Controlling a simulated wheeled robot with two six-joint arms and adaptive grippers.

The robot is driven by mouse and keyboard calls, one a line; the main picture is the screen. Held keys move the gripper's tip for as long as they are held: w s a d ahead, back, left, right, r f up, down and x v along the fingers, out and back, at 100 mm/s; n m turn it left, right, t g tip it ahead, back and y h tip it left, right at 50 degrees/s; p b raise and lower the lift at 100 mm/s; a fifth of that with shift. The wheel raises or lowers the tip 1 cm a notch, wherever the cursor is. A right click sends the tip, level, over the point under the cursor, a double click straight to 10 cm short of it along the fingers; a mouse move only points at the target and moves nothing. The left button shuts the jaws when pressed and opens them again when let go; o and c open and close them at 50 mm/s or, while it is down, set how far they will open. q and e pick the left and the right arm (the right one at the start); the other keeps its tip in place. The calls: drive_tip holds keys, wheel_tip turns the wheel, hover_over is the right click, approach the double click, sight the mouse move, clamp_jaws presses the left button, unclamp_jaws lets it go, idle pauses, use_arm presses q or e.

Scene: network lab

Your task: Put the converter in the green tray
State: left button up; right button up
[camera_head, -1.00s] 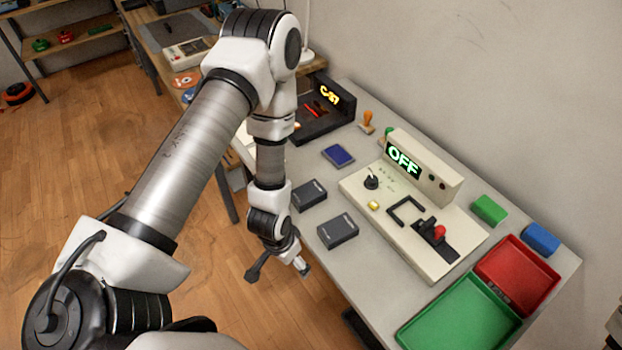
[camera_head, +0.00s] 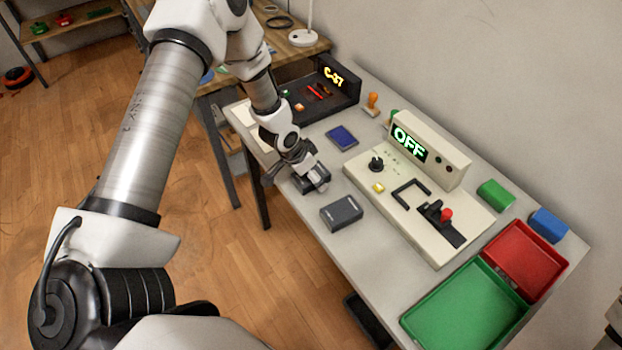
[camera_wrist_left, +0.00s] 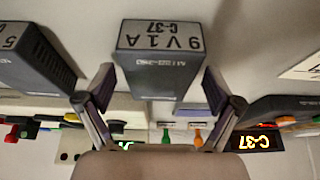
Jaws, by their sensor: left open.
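Two dark grey converter boxes are near the table's front edge. The one labelled "9V1A C-37" (camera_wrist_left: 150,70) is centred ahead of my left gripper (camera_wrist_left: 158,92) in the left wrist view, between its spread fingertips. In the head view my left gripper (camera_head: 297,180) is low over that box and partly hides it. The gripper is open; whether a finger touches the box I cannot tell. The other dark box (camera_head: 341,212) lies to the right, and part of it shows in the wrist view (camera_wrist_left: 35,60). The green tray (camera_head: 465,310) is empty at the table's right end.
A blue flat box (camera_head: 342,137), a cream panel reading "OFF" (camera_head: 410,144), a red tray (camera_head: 525,260), a green block (camera_head: 496,195) and a blue block (camera_head: 548,224) are also on the table.

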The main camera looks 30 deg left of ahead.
use_arm(q)
drive_tip(key=shift+f, duration=0.2)
idle(0.4)
drive_tip(key=shift+r, duration=0.15)
drive_tip(key=c, duration=1.6)
